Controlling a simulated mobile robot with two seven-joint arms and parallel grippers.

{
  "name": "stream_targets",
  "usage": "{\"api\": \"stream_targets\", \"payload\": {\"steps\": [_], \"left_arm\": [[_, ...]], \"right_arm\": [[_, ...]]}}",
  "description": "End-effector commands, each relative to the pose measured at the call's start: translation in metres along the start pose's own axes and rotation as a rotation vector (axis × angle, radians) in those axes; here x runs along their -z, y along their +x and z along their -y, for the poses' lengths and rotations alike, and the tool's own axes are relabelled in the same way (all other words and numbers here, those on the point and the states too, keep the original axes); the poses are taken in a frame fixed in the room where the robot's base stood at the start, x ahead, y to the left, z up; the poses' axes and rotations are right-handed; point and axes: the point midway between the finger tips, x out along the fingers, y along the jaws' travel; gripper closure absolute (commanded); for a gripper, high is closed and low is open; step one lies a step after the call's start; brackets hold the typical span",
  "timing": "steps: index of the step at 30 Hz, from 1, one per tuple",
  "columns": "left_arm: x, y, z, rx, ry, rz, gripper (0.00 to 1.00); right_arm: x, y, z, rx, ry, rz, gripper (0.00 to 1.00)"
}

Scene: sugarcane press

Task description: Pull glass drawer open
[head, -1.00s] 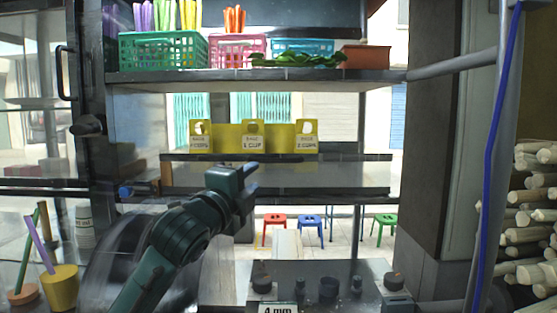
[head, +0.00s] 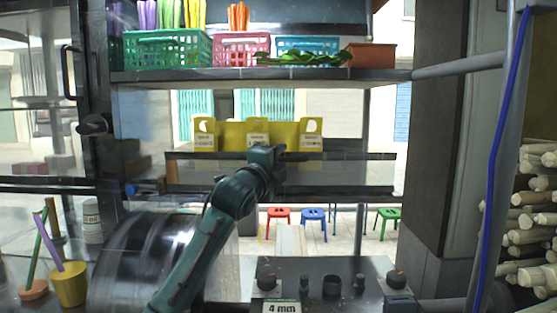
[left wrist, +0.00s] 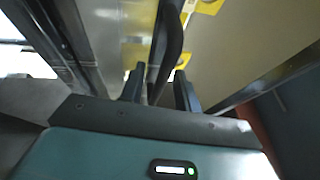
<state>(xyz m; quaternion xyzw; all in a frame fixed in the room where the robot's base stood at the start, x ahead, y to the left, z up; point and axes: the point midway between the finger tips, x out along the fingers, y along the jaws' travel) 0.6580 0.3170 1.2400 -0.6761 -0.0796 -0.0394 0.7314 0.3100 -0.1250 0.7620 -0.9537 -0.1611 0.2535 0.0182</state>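The glass drawer (head: 335,175) is a clear panel between two dark horizontal rails, below the yellow cup-price signs. Its dark upper rail (head: 350,156) runs across the middle of the head view. My left gripper (head: 268,154) is at that rail, near its middle, and hides part of it. In the left wrist view, the gripper's two dark fingers (left wrist: 159,88) stand apart. A dark bar (left wrist: 168,45) runs between them, with a visible gap; contact is unclear. My right gripper is not in view.
Yellow signs (head: 230,133) stand just behind the rail. A shelf above holds a green basket (head: 165,50), a pink basket (head: 240,48) and leaves. A panel with knobs (head: 330,285) lies below right. Cane stalks (head: 535,220) are stacked at the far right.

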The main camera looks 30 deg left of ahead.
Motion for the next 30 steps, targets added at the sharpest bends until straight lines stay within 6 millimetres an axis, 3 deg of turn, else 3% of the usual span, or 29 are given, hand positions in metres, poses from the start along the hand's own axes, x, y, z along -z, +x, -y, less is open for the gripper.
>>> {"api": "stream_targets", "payload": {"steps": [2,13,30], "left_arm": [[0.0001,-0.0002,0.0000,0.000,0.000,0.000,0.69],[0.0000,-0.0004,-0.0001,-0.001,0.000,0.000,1.00],[0.0004,-0.0017,0.0005,0.000,0.001,0.000,1.00]], "right_arm": [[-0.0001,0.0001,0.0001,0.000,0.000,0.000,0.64],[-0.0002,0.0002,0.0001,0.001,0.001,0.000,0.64],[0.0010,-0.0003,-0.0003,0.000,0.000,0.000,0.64]]}}
